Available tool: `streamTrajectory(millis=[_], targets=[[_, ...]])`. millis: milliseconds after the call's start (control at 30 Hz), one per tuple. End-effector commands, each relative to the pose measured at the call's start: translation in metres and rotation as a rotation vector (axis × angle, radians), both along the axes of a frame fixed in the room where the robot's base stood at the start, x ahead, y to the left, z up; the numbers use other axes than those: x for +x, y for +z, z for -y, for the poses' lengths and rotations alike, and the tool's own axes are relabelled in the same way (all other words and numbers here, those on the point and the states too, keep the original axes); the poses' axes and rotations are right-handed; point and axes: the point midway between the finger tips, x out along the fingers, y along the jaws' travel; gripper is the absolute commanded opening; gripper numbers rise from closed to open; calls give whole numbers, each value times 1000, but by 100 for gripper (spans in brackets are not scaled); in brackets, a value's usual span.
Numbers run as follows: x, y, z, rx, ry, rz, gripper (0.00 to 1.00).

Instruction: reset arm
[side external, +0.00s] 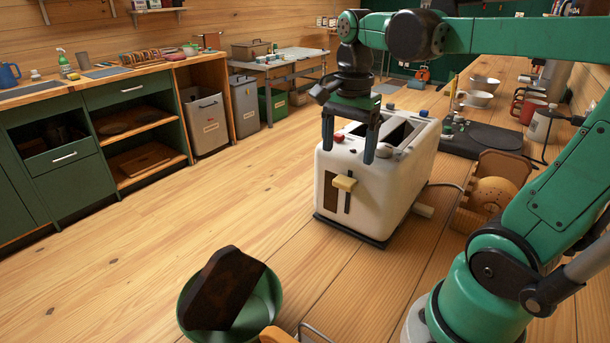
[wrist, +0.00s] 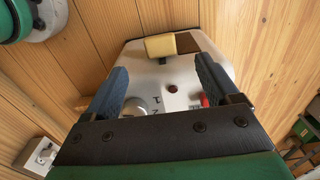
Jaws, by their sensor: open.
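My gripper (side external: 348,150) is open and empty. It points down in front of and above the lever end of a white toaster (side external: 365,205). In the wrist view the two dark fingers (wrist: 160,90) stand apart, with the toaster's end face (wrist: 172,78) showing between and beyond them. The toaster has a yellowish lever (side external: 344,183), which also shows in the wrist view (wrist: 172,44). A red button and a knob show on the same end. I cannot tell whether a finger touches the toaster.
A green bowl (side external: 262,312) holds a dark brown slab (side external: 222,290) at the front. A wooden holder with a round bread-like piece (side external: 493,195) stands right of the toaster. Cups (side external: 523,103), bowls and a dark board lie behind. The tabletop left of the toaster is clear.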

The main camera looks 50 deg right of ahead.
Motion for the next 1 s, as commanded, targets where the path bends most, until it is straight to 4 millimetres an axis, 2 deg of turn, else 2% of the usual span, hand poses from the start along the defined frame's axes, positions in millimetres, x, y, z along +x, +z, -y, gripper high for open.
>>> streamTrajectory(millis=[300,400,467,700,800,867,900,967,1000], targets=[[0,1,-1,-1,6,2,82],[2,-2,-6,-13,90,32,82],[4,-6,-14,-34,208,74,82],[14,-32,-62,-238,975,330,82],[15,-40,-79,-345,1239,411,82],[16,-43,-87,-401,1356,444,82],[16,-45,-90,-431,1416,461,84],[17,-45,-93,-465,1478,475,100],[18,-44,-92,-477,1502,472,100]])
